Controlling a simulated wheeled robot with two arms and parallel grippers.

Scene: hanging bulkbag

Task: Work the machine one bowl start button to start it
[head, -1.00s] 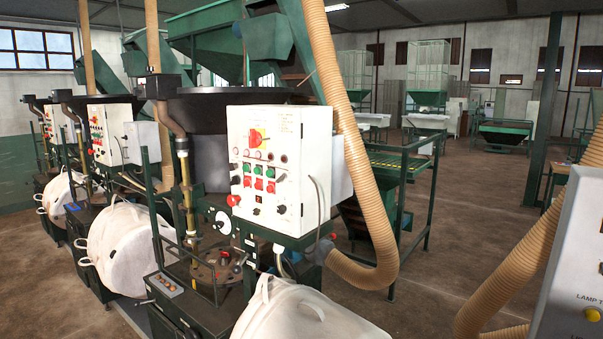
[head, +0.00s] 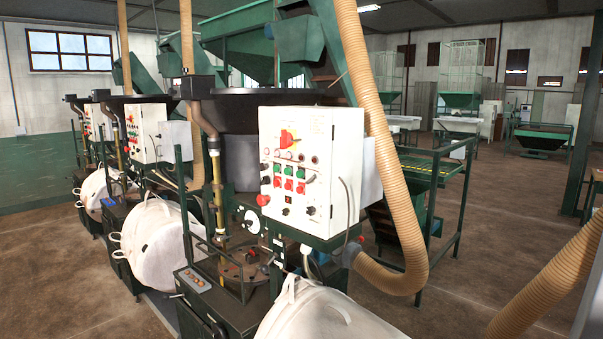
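The nearest machine has a white control box (head: 319,212) at the middle of the head view, facing left and toward me. Its panel carries a red and yellow rotary switch (head: 288,138), a row of green buttons (head: 289,170), a row of red buttons (head: 288,184) and a larger red knob (head: 263,200) at the lower left. The labels are too small to read, so I cannot tell which button is the bowl start. The dark bowl (head: 240,110) sits behind the box. Neither of my grippers shows.
A beige hose (head: 397,200) curves down right of the box. A white bulk bag (head: 325,315) fills the bottom foreground. Similar machines with control boxes (head: 147,133) and bags (head: 150,240) stand in a row at left. Brown floor (head: 440,305) is open at right.

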